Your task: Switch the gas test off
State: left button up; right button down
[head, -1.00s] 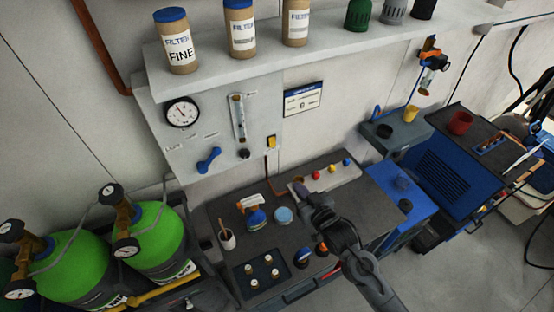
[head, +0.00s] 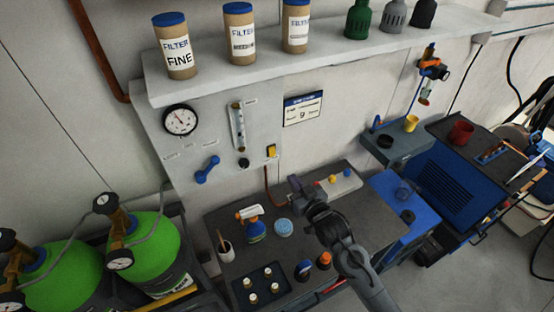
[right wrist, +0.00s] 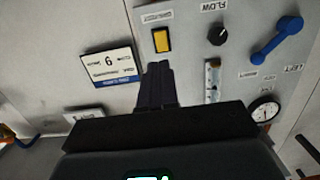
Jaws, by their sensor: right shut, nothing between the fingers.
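A panel (head: 221,121) on the back wall carries a yellow switch (head: 271,150), a black flow knob (head: 244,162), a blue lever (head: 207,170), a flow tube (head: 237,127) and a round gauge (head: 180,120). My right gripper (head: 294,182) is above the bench, below and right of the yellow switch in the head view. In the right wrist view its fingers (right wrist: 158,68) are shut and empty, their tips just below the yellow switch (right wrist: 162,40) in the picture. I cannot tell whether they touch the panel. The switch's on or off position is unclear. My left gripper is not in view.
Green cylinders (head: 145,258) stand left. Filters (head: 240,35) line the shelf above.

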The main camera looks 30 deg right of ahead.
jog(key=p, duration=0.2)
send_near(273, 154)
jog(key=w, duration=0.5)
jog(key=shift+f, duration=0.25)
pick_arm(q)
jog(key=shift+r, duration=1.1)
pick_arm(e)
jog(key=shift+w+d+f, duration=0.1)
jog(key=shift+w+f, duration=0.1)
jog(key=shift+w, duration=0.7)
